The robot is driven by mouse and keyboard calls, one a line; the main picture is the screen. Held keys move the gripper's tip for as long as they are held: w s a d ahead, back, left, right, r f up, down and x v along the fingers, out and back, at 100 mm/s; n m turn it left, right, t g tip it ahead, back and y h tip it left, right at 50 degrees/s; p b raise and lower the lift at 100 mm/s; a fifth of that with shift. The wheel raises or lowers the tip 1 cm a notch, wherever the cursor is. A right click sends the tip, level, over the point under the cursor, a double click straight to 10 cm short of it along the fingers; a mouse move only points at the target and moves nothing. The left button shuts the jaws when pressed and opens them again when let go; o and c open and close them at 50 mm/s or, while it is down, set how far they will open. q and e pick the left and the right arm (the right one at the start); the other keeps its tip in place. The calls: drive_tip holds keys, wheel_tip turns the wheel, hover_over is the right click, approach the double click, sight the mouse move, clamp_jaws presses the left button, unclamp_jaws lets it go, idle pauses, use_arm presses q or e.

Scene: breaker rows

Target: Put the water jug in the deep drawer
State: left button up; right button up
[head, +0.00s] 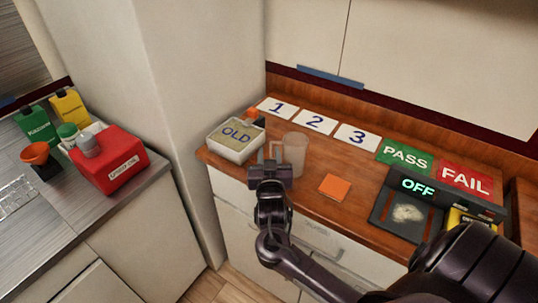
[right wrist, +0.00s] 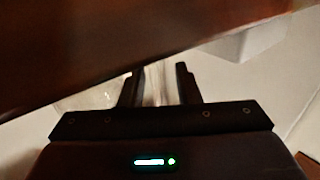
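The water jug (head: 294,154), clear and upright, stands on the wooden counter near its front edge. My right gripper (head: 270,163) is at the jug's left side, by its handle. In the right wrist view, its two fingers (right wrist: 159,88) are apart, with a pale upright strip between them that looks like the handle; contact is not clear. Part of the jug's clear body (right wrist: 92,97) shows left of the fingers. White drawer fronts (head: 318,236) lie under the counter and look shut; my arm covers part of them. My left gripper is not in view.
A white tray marked OLD (head: 236,140) stands just left of the jug. A red container (head: 108,158) is on the left counter.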

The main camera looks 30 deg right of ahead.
drive_tip(key=b+v, duration=0.1)
drive_tip(key=v, duration=1)
drive_tip(key=shift+s, duration=0.3)
drive_tip(key=shift+a, duration=0.1)
